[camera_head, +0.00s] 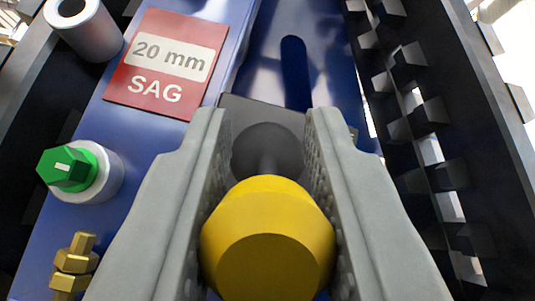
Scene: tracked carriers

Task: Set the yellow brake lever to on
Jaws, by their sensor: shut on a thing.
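The yellow brake lever (267,240) shows as a faceted yellow knob at the bottom middle. A dark rod runs from it to a round dark pivot (268,150) on a dark block. My gripper (267,125) has its two grey fingers on either side of the knob, shut on it. The fingers reach past the knob and flank the rod and pivot. The lower part of the knob is cut off by the picture's edge. No on or off marking of the lever is visible.
A blue panel carries a red "20 mm SAG" plate (165,63), a green knob (68,168) and a brass fitting (74,265) at left. A grey cylinder (84,28) stands at upper left. A black toothed track (420,110) runs along the right. The blue panel has a dark slot (295,72) beyond the pivot.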

